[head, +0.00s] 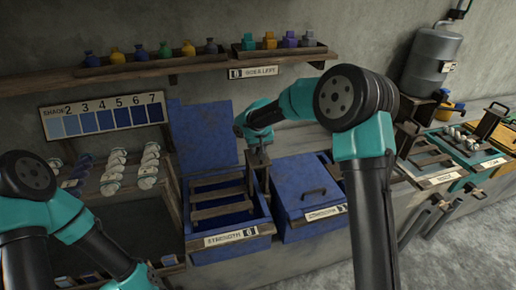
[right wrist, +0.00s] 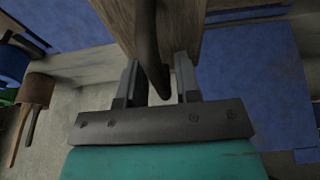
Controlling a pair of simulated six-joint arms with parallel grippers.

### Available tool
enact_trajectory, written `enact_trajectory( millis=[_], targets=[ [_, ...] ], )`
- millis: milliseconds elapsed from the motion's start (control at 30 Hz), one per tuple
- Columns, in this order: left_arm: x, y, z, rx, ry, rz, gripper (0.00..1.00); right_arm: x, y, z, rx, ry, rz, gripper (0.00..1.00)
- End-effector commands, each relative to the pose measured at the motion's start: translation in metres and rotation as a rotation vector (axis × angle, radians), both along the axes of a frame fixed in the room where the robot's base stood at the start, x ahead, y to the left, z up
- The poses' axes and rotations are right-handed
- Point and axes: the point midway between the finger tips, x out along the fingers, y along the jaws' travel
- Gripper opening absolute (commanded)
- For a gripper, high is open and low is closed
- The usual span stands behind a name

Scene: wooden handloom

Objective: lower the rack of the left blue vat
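The left blue vat (head: 222,250) stands with its lid (head: 203,137) raised against the wall. Its wooden rack (head: 222,210) shows as slats inside the vat, with an upright wooden post at the right side. My right gripper (head: 258,158) is at the top of that post. In the right wrist view, the gripper (right wrist: 158,82) has its fingers apart on either side of a dark handle (right wrist: 148,45), with a gap at the right finger. The wooden post (right wrist: 185,30) is behind the handle. My left gripper (head: 155,275) is low at the left, its fingers unclear.
A second blue vat (head: 308,190) with its lid shut stands just to the right. Skeins (head: 115,170) lie on a rack to the left, below the shade card (head: 103,115). A shelf (head: 140,68) of bottles and blocks runs above. More vats (head: 440,180) stand at the right.

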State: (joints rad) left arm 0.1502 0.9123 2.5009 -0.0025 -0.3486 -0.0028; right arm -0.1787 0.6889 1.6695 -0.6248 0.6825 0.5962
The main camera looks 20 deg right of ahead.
Motion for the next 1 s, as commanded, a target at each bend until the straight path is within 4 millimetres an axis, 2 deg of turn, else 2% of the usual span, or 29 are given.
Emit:
enact_trajectory(
  millis=[67, 300, 567, 1000],
  targets=[
    [0.000, 0.000, 0.000, 0.000, 0.000, 0.000, 0.87, 0.000, 0.000, 0.000, 0.000, 0.000, 0.000, 0.23],
    [0.000, 0.000, 0.000, 0.000, 0.000, 0.000, 0.87, 0.000, 0.000, 0.000, 0.000, 0.000, 0.000, 0.00],
    [0.000, 0.000, 0.000, 0.000, 0.000, 0.000, 0.87, 0.000, 0.000, -0.005, 0.000, 0.002, 0.000, 0.00],
    [0.000, 0.000, 0.000, 0.000, 0.000, 0.000, 0.87, 0.000, 0.000, -0.039, -0.001, 0.003, 0.001, 0.00]
  ],
)
